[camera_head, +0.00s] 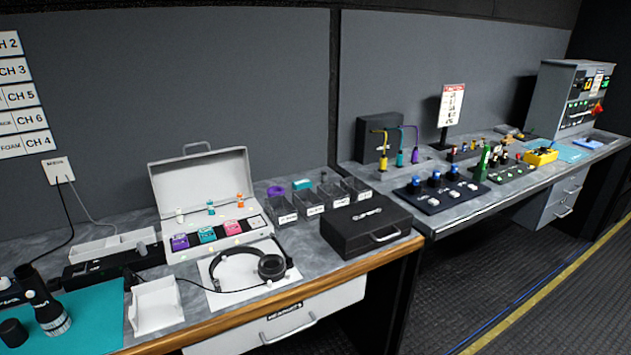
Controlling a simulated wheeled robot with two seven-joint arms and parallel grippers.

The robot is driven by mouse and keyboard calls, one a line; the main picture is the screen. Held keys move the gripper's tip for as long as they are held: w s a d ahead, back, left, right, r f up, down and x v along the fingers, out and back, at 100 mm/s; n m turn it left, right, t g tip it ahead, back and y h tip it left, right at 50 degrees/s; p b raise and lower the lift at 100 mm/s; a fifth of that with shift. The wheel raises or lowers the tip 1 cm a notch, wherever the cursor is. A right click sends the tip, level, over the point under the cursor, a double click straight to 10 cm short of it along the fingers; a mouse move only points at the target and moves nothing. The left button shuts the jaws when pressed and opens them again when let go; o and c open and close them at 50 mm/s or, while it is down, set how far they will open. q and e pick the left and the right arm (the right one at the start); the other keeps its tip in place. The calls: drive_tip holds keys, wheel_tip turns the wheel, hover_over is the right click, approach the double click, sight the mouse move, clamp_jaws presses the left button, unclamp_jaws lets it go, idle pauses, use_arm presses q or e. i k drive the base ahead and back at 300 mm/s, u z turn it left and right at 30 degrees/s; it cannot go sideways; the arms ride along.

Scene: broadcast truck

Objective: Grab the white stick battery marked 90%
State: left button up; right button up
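No battery with a readable 90% mark shows in the head view. An open white case (205,165) stands on the near desk. Small upright pieces stand in it: a whitish one (180,215), a teal one (211,208) and an orange-and-white one (240,200). Purple, teal and pink blocks lie in front of them. These pieces are too small to read, and I cannot tell whether any is a battery. Neither of my grippers is in view.
Headphones (270,267) lie before the case, with a white tray (156,305) to their left. Clear bins (308,203) and a closed black case (367,225) stand to the right. A second desk (470,200) holds several devices. The floor (500,290) beside it looks clear.

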sight(179, 213)
drive_tip(key=u, duration=1.85)
drive_tip(key=k, duration=0.75)
drive_tip(key=z, duration=0.8)
drive_tip(key=i, duration=0.5)
